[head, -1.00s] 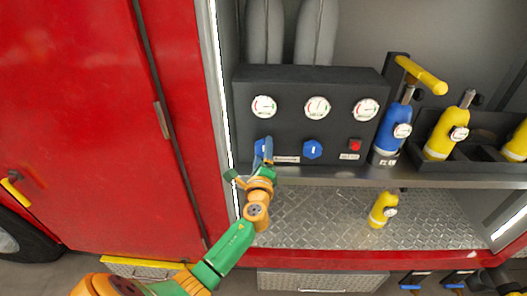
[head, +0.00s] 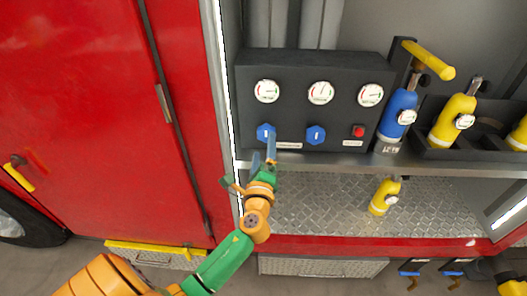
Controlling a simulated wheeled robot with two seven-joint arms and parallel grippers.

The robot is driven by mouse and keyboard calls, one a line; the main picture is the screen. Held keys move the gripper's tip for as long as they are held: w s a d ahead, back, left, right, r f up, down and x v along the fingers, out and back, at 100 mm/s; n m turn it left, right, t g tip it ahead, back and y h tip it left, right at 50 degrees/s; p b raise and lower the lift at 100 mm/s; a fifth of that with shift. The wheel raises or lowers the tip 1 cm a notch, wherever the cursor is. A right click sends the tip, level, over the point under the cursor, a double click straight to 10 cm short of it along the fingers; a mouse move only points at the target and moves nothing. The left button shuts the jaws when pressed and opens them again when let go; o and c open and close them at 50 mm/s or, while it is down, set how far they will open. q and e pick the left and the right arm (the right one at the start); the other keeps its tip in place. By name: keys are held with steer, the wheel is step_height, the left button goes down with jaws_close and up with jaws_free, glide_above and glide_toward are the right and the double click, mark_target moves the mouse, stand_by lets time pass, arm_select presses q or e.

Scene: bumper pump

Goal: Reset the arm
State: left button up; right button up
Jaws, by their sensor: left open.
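My left arm, green and orange, reaches up from the bottom left of the head view. Its gripper (head: 249,163) is open and empty in front of the lower left part of the black control panel (head: 320,72). One finger points up just below the left blue knob (head: 265,132); I cannot tell whether it touches the knob. The other finger sticks out to the left near the door frame. A second blue knob (head: 316,135) and a red button (head: 358,131) sit further right. My right gripper is not in view.
A blue pump bottle (head: 398,115) with a yellow handle stands right of the panel. Yellow bottles stand in a black holder (head: 433,145) further right. A small yellow bottle (head: 383,198) is on the diamond-plate shelf (head: 320,205). A red door (head: 80,110) fills the left.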

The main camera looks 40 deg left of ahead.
arm_select(q)
steer(key=shift+s+d, duration=0.25)
steer(key=shift+s, duration=0.15)
steer(key=s+d+f+n+g+h, duration=0.2)
steer(key=s+f+g, duration=0.15)
steer(key=f, duration=0.75)
steer(key=s+d+f+n+g+h, duration=0.25)
steer(key=s+f, duration=0.25)
steer(key=f, duration=0.6)
steer(key=s+d+f+n+g+h, duration=0.1)
steer(key=s+d+f+g+h, duration=0.2)
steer(key=f, duration=0.7)
steer(key=s+d+f+n+g+h, duration=0.1)
steer(key=s+f+n+g, duration=0.2)
steer(key=s, duration=1)
steer(key=s+d+f+n+g, duration=0.1)
steer(key=s+f+n+g, duration=0.2)
steer(key=s+f+n, duration=0.3)
steer(key=s+f, duration=0.3)
steer(key=s, duration=0.4)
steer(key=shift+s+d+f+h, duration=0.15)
steer(key=shift+s+d+h, duration=0.15)
steer(key=shift+d+h, duration=0.05)
